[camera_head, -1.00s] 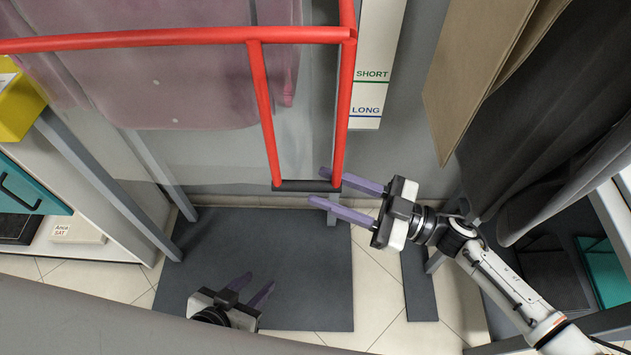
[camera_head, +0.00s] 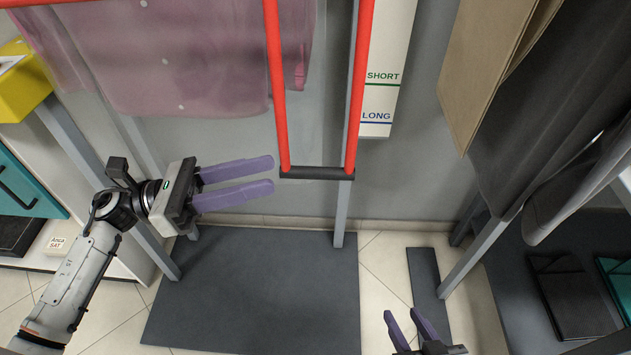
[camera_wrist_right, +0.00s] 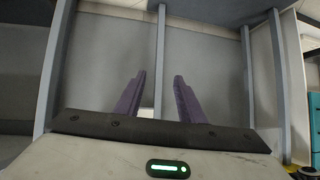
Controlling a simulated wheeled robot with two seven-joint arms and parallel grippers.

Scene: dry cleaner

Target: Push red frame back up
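The red frame (camera_head: 276,80) hangs down from the top of the head view as two red bars joined at the lower end by a dark grip bar (camera_head: 317,173). Its upper crossbar shows only at the top left edge. My left gripper (camera_head: 273,175) is open, its purple fingers pointing right at the left end of the grip bar; I cannot tell whether they touch it. My right gripper (camera_head: 400,313) is low at the bottom of the head view, away from the frame. In the right wrist view its fingers (camera_wrist_right: 158,80) are apart with nothing between them.
A pinkish garment in clear cover (camera_head: 180,60) hangs at the upper left. A SHORT/LONG sign (camera_head: 383,75) is on the wall right of the frame. Brown paper (camera_head: 490,70) and dark garments (camera_head: 550,110) hang at the right. A grey mat (camera_head: 260,290) lies on the floor.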

